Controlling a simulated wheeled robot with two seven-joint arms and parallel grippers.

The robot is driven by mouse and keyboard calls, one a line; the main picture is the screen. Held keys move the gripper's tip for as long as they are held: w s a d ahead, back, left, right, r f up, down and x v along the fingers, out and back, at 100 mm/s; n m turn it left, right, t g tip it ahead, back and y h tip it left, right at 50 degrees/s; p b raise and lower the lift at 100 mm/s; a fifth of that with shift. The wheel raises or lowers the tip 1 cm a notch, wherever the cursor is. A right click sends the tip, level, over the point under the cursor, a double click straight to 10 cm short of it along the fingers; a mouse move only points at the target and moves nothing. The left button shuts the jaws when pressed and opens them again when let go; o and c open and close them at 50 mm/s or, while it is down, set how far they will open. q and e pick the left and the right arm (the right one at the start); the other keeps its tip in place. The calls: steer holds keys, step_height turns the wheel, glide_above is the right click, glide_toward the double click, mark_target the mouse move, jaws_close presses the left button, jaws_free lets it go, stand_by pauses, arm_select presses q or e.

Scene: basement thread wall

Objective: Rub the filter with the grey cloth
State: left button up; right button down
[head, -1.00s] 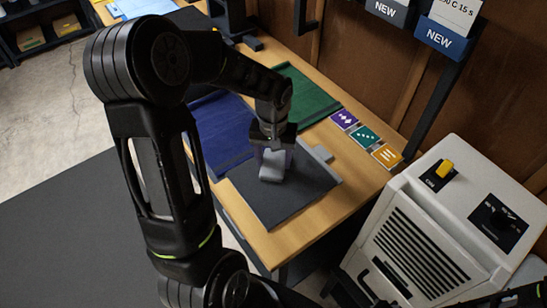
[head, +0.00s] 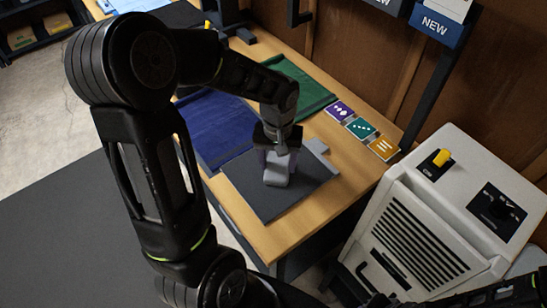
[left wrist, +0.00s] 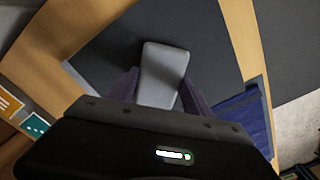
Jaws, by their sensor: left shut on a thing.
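A light grey, rounded block-like piece, apparently the grey cloth (head: 277,178), is between the fingers of my left gripper (head: 277,163). It also shows in the left wrist view (left wrist: 163,70), with a dark finger on each side. My left gripper is shut on it and points down. Beneath it lies a flat dark grey panel (head: 262,203), which may be the filter. The cloth is over the panel's middle; whether it touches cannot be told for certain. The panel also shows in the left wrist view (left wrist: 105,58). My right gripper does not show.
A blue panel (head: 215,120) and a green panel (head: 305,88) lie behind. A small grey piece (head: 318,146) is at the dark panel's far right edge. Coloured cards (head: 361,128) line the wooden table (head: 318,212). A white machine (head: 450,180) stands at right.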

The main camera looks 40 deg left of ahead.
mark_target(269, 156)
arm_select(q)
steer(key=shift+f, duration=0.2)
stand_by(0.4)
steer(key=shift+w+a+r, duration=0.1)
steer(key=shift+w+a, duration=0.2)
steer(key=shift+a, duration=0.65)
steer(key=shift+w+a+r, duration=0.1)
steer(key=shift+w+a, duration=0.15)
steer(key=shift+a, duration=0.7)
steer(key=shift+r+p, duration=2.25)
steer(key=shift+r, duration=0.75)
